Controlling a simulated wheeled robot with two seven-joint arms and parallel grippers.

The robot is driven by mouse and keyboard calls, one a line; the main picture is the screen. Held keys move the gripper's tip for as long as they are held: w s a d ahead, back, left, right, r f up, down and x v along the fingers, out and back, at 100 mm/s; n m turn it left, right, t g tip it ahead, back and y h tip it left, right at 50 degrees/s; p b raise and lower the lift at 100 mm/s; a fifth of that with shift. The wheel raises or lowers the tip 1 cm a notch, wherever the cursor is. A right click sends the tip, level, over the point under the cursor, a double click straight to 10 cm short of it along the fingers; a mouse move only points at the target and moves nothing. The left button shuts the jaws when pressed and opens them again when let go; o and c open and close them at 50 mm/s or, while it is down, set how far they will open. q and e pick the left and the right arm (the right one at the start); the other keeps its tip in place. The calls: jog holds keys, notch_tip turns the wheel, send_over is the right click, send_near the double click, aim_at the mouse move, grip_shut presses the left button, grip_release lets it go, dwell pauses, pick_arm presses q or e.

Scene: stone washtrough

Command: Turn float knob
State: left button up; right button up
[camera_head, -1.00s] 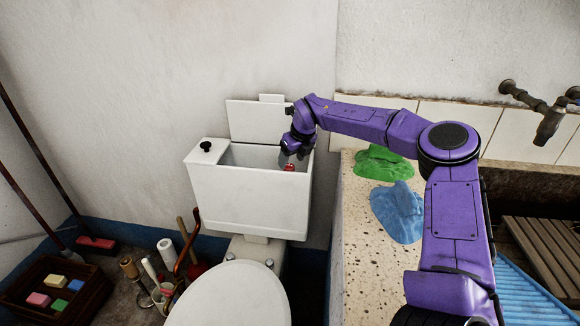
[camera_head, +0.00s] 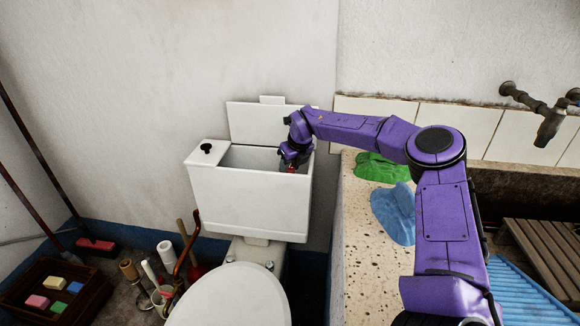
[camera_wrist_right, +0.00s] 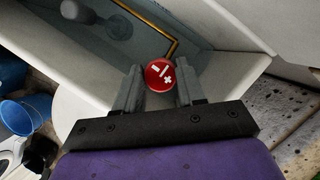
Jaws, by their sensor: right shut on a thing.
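The float knob is a round red knob (camera_wrist_right: 160,75) with white plus and minus marks, inside the open white toilet tank (camera_head: 245,200) near its right end. In the right wrist view it sits between the two fingers of my right gripper (camera_wrist_right: 159,88), which is shut on it. In the head view my right gripper (camera_head: 292,163) reaches down into the tank, and only a bit of red shows below it. A brass rod (camera_wrist_right: 158,50) and a grey float (camera_wrist_right: 118,25) show inside the tank. My left gripper is not in view.
The tank lid (camera_head: 255,122) stands open behind the tank. The stone counter (camera_head: 355,240) on the right holds a green cloth (camera_head: 378,168) and a blue cloth (camera_head: 397,212). A crate (camera_head: 95,300) with sponges and several tools stand on the floor at left.

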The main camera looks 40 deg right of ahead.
jog(key=m+h+b, duration=0.1)
jog(key=m+b, duration=0.1)
jog(key=m, duration=0.1)
jog(key=shift+f, duration=0.1)
jog(key=m+b, duration=0.1)
jog(key=m, duration=0.1)
jog(key=m+g+h, duration=0.1)
jog(key=m, duration=0.1)
jog(key=shift+w+a+h+b, duration=0.1)
jog(key=shift+h+b, duration=0.2)
jog(key=shift+b, duration=0.05)
jog(key=m+g+b, duration=0.1)
jog(key=m, duration=0.2)
jog(key=shift+h, duration=0.4)
jog(key=shift+w+a+r+m+g, duration=0.1)
jog(key=shift+m+g, duration=0.25)
jog(key=shift+m, duration=0.6)
jog(key=shift+r+m+g, duration=0.1)
jog(key=shift+m+g, duration=0.25)
jog(key=shift+m, duration=0.6)
jog(key=o, duration=1)
jog(key=shift+w, duration=0.1)
jog(key=shift+o, duration=0.2)
